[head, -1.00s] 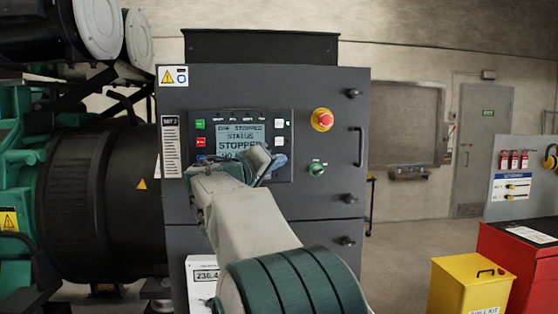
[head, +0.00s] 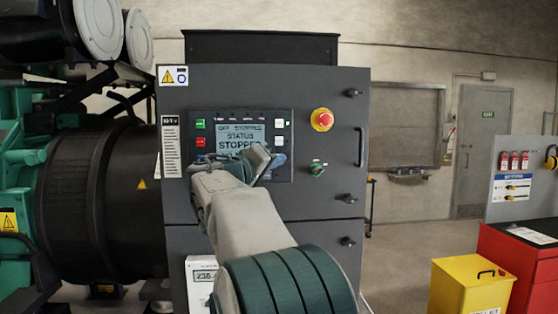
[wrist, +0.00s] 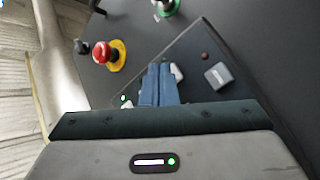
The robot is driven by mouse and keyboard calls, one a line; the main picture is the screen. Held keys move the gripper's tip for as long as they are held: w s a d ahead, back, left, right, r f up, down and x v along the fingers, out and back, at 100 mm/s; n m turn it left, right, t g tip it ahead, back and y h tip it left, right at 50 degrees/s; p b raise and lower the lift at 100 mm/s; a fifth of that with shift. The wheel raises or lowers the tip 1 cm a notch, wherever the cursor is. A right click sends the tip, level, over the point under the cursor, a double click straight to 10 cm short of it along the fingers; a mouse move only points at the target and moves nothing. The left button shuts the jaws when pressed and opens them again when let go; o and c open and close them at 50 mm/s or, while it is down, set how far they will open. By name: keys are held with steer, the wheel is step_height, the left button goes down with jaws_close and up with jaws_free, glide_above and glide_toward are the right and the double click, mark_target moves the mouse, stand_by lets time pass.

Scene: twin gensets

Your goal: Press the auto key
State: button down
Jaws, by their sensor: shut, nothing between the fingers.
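The controller panel (head: 238,143) is on the dark cabinet door. A green key (head: 200,124) and a red key (head: 200,142) sit left of the screen. Pale keys (head: 279,124) sit to its right. Key labels are too small to read, so I cannot tell which is auto. My gripper (head: 277,161) is shut and empty at the panel's lower right. In the wrist view its blue fingers (wrist: 156,85) lie together over the panel, between pale keys and beside a grey key (wrist: 217,75). Contact cannot be told.
A red emergency stop (head: 322,119) on a yellow collar and a green rotary switch (head: 317,169) project right of the panel. A door handle (head: 361,147) is farther right. A yellow box (head: 468,285) and a red cabinet (head: 517,260) stand at the right.

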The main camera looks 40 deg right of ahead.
steer(key=shift+w+d, duration=0.15)
steer(key=shift+w, duration=0.15)
stand_by(0.5)
steer(key=shift+s+a+f+b, duration=0.2)
steer(key=shift+s+b, duration=0.1)
steer(key=shift+b, duration=0.25)
steer(key=shift+s+a+r+b, duration=0.2)
steer(key=shift+s+a+b, duration=0.1)
steer(key=shift+s+b, duration=0.15)
steer(key=s+a+b, duration=0.3)
steer(key=s+b, duration=0.1)
steer(key=s, duration=0.1)
steer(key=shift+s, duration=0.1)
stand_by(0.6)
